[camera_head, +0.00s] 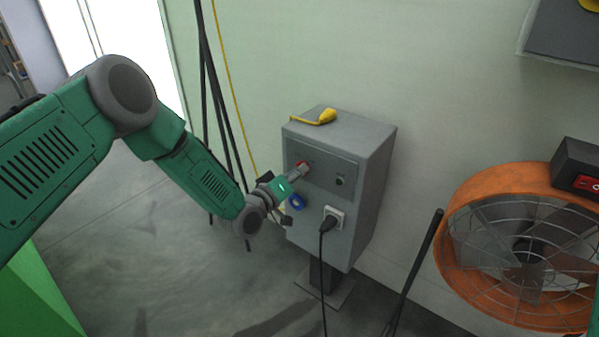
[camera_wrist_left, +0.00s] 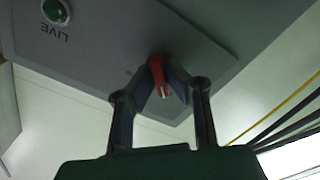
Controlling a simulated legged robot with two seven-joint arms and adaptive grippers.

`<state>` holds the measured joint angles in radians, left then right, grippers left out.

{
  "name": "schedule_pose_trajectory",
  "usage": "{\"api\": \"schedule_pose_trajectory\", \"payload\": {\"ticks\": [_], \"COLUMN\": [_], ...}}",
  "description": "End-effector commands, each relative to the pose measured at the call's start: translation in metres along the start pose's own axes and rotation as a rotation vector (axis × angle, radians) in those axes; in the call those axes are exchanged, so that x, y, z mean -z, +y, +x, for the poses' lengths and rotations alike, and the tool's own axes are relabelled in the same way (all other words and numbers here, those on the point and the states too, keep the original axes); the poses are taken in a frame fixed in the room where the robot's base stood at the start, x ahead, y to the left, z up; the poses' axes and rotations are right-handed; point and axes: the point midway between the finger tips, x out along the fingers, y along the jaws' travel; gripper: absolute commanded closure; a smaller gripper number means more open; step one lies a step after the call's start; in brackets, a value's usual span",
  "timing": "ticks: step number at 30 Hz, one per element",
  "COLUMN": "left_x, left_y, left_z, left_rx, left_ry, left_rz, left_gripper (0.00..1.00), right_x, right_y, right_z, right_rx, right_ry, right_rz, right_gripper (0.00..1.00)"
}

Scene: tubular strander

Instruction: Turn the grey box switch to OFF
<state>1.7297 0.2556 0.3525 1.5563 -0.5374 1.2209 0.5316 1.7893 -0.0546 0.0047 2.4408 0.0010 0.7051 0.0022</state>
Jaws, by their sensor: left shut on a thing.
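The grey box (camera_head: 362,212) stands on a post against the wall, with a panel on its front. Its red switch (camera_head: 303,165) is at the panel's left side, and it shows red between the fingers in the left wrist view (camera_wrist_left: 157,72). My left gripper (camera_head: 298,172) reaches it from the left; its two fingers (camera_wrist_left: 165,85) are shut on the red switch. Fingers partly cover the switch, and I cannot read its position marks. My right gripper is not in view.
A green lamp (camera_wrist_left: 55,11) marked LIVE is on the same panel. A yellow tool-like object (camera_head: 318,117) lies on the box top. A black plug (camera_head: 331,222) with a hanging cable sits in the socket. An orange fan (camera_head: 520,245) stands at the right.

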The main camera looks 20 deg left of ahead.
Motion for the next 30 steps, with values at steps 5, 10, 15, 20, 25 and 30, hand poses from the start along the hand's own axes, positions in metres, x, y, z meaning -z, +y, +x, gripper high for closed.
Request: {"api": "schedule_pose_trajectory", "payload": {"ticks": [5, 10, 15, 20, 25, 30], "left_x": [-0.0028, -0.0029, -0.0029, -0.0027, -0.0012, -0.0007], "left_y": [-0.0038, -0.0038, -0.004, -0.0036, -0.0018, -0.0014], "left_z": [-0.0021, -0.0021, -0.0022, -0.0021, -0.0014, -0.0053], "left_rx": [0.008, 0.009, 0.009, 0.008, 0.004, 0.004], "left_ry": [-0.007, -0.007, -0.007, -0.006, -0.003, -0.002], "left_rz": [-0.025, -0.029, -0.028, -0.028, -0.027, -0.027], "left_gripper": [1.0, 1.0, 1.0, 0.7, 0.7, 0.7], "right_x": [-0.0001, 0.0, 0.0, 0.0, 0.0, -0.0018], "right_y": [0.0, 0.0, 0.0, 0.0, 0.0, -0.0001], "right_z": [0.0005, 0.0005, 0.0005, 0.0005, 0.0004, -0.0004], "right_rx": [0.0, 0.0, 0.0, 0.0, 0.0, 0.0], "right_ry": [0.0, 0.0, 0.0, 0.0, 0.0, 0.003], "right_rz": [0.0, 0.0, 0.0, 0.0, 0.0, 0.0], "right_gripper": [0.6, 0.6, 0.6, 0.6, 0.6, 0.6]}}
